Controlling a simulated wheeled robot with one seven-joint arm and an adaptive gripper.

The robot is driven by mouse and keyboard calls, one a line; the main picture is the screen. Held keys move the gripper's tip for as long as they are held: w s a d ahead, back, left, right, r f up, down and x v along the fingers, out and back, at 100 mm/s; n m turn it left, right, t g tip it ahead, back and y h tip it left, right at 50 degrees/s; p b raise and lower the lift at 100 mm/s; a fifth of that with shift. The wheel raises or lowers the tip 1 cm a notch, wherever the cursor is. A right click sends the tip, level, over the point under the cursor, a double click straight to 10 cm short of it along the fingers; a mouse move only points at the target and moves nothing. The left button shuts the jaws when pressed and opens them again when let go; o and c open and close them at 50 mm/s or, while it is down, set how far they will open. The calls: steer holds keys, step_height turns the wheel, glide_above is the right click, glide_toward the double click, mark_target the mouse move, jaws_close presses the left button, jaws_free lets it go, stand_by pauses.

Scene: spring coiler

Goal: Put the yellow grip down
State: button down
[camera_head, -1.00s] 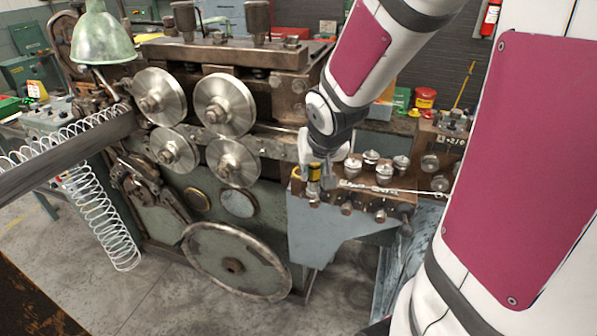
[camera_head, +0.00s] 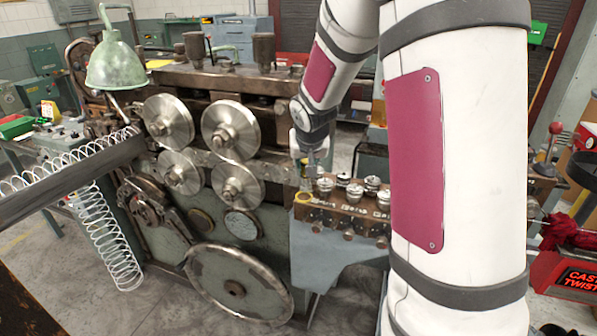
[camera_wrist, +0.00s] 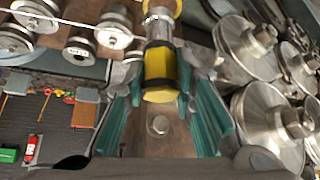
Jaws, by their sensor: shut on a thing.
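The yellow grip (camera_wrist: 160,72), a short yellow cylinder with a dark band, stands between the teal-padded fingers of my gripper (camera_wrist: 160,98) in the wrist view. My gripper is shut on it. More yellow shows just beyond the band, at the top of that view. In the head view my gripper (camera_head: 309,175) points down at the left end of the small brown block (camera_head: 345,212) on the coiler. A yellow ring-like patch (camera_head: 302,197) shows at that corner just below the fingers. The grip itself is hard to make out there, and its contact with the block cannot be told.
Several metal knobs (camera_head: 357,190) stand on the block right beside my gripper. The coiler's steel rollers (camera_head: 233,130) are close on the left. A large handwheel (camera_head: 236,286) is below, and a green lamp (camera_head: 116,62) and a wire spring (camera_head: 105,235) are further left.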

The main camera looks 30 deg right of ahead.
mark_target(304, 175)
steer(key=shift+w+d, duration=0.2)
steer(key=shift+w, duration=0.45)
steer(key=shift+f, duration=1.8)
steer(key=shift+w+f, duration=0.1)
steer(key=shift+f, duration=0.1)
steer(key=c, duration=1.3)
jaws_free()
steer(key=shift+c, duration=0.2)
